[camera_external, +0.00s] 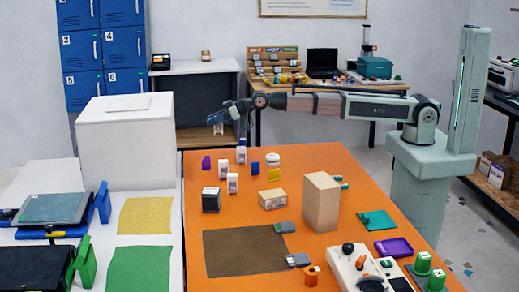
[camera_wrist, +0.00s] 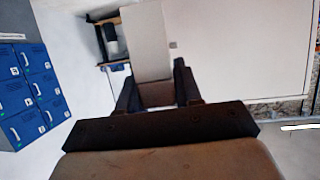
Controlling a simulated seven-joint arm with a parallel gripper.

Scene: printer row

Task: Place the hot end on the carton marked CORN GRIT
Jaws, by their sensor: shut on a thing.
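My gripper (camera_external: 220,119) is raised at the left end of my outstretched arm, beyond the far left of the orange table. It is shut on a small pale thing (camera_external: 216,117), which also shows between the dark fingers in the wrist view (camera_wrist: 157,95). The fingers cover part of it, and I cannot tell for sure that it is the hot end. Two plain brown boxes stand on the table, a low one (camera_external: 272,200) and a tall one (camera_external: 321,203). Their lettering is too small to read, so I cannot tell which carton is marked CORN GRIT.
The orange table (camera_external: 345,255) holds several small white blocks, a brown mat (camera_external: 245,251), a purple tray (camera_external: 393,247) and a control box (camera_external: 352,270). A big white box (camera_external: 127,150) stands left. A grey-topped shelf (camera_external: 195,68) is behind the gripper. Blue lockers (camera_wrist: 30,92) show in the wrist view.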

